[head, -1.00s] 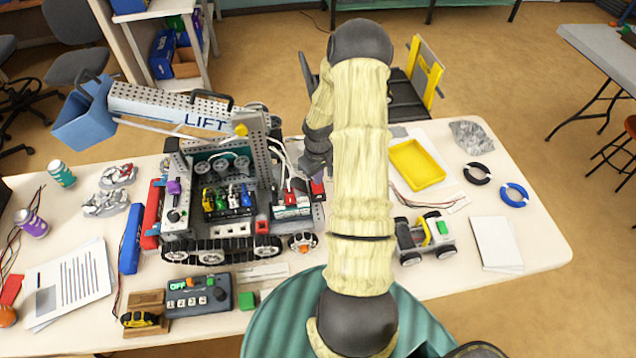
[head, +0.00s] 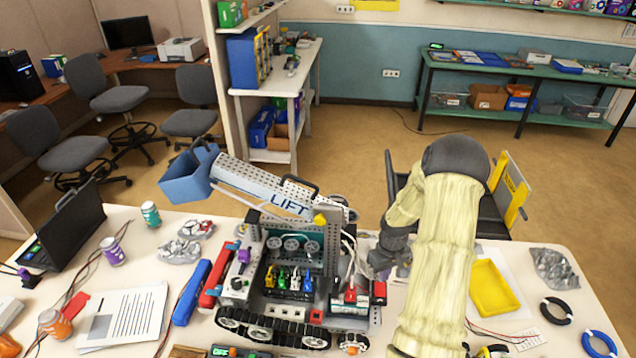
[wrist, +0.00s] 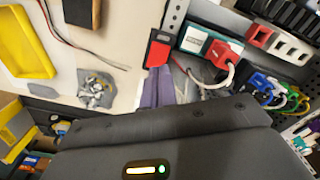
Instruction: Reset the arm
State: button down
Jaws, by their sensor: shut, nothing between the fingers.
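My arm, in a pale yellow fabric sleeve, rises at the right of the head view and bends at a dark elbow. My gripper (head: 381,268) points down by the right side of the tracked LIFT robot (head: 290,275), above the table. In the wrist view its fingers (wrist: 158,88) are together with nothing between them. Their tips are close to a red-and-black block (wrist: 157,52); I cannot tell if they touch it. Part of the hand is hidden behind the forearm in the head view.
A yellow tray (head: 493,289) lies right of my arm, with black (head: 556,310) and blue (head: 601,345) rings beyond. A chair with a yellow panel (head: 512,190) stands behind the table.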

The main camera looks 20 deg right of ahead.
jog(key=shift+r, duration=0.1)
jog(key=s+a+r+t+b, duration=0.1)
jog(key=s+a+r+b, duration=0.1)
jog(key=a+r, duration=0.95)
jog(key=s+a+r+t+b, duration=0.1)
jog(key=s+a+r, duration=0.5)
jog(key=s+a, duration=0.4)
jog(key=shift+s+a+r+m+t+b, duration=0.15)
jog(key=shift+a+r+m+t+b, duration=0.2)
jog(key=shift+a, duration=0.25)
